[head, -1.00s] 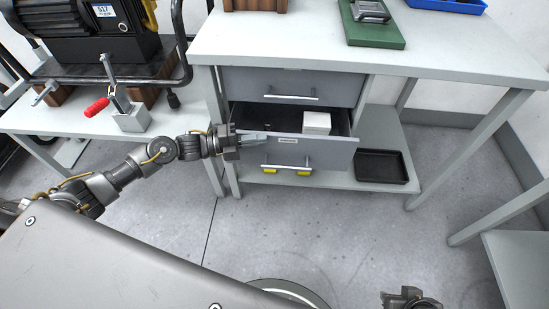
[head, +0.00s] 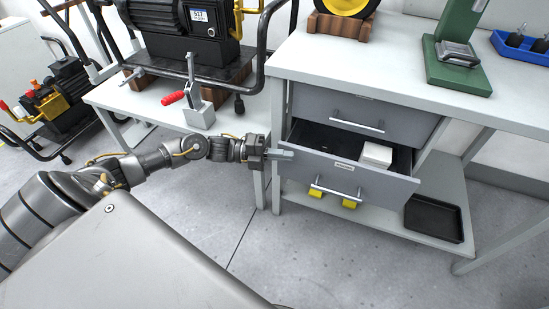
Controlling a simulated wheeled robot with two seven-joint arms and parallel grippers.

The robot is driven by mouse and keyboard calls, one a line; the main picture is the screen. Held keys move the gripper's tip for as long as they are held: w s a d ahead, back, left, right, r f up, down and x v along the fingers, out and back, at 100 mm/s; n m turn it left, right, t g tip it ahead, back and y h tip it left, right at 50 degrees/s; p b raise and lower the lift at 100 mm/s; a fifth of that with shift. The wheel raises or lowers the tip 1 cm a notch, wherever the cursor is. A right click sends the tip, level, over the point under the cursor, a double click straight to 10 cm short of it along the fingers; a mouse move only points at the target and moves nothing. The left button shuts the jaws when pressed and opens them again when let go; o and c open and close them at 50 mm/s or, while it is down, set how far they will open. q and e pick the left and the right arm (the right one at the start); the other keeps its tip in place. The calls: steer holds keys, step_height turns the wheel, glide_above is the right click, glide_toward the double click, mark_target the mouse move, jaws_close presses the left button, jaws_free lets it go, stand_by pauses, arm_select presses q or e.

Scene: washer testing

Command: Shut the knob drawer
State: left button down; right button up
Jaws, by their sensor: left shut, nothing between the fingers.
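The lower drawer (head: 372,183) of the grey cabinet is pulled out, with a small label on its front and a bar handle (head: 336,190) below. I take it to be the knob drawer, but the label is too small to read. A white box (head: 376,155) sits inside toward the right. My left gripper (head: 283,154) is shut and empty at the left end of the drawer front, overlapping its upper edge in the picture. I cannot tell whether it touches. My right gripper is out of view.
The upper drawer (head: 345,108) is closed under the white worktop (head: 375,62). Yellow pieces (head: 349,203) and a black tray (head: 434,218) are on the shelf below. A side bench with a red-handled clamp (head: 198,108) stands left. Open floor lies in front.

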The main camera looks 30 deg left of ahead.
arm_select(q)
steer(key=s+d+f+n+t+y, duration=0.2)
steer(key=s+d+f+n+y, duration=0.1)
steer(key=d+n, duration=0.3)
steer(key=s+d+f+n+t+y, duration=0.3)
steer(key=d+n, duration=0.2)
steer(key=n, duration=0.2)
steer(key=s+a+f+n+g+y, duration=0.2)
steer(key=s+n+y, duration=0.5)
steer(key=s+n, duration=0.5)
steer(key=shift+s+a+n+g+y, duration=0.2)
steer(key=shift+s+n+g+y, duration=0.2)
steer(key=shift+n+g, duration=0.6)
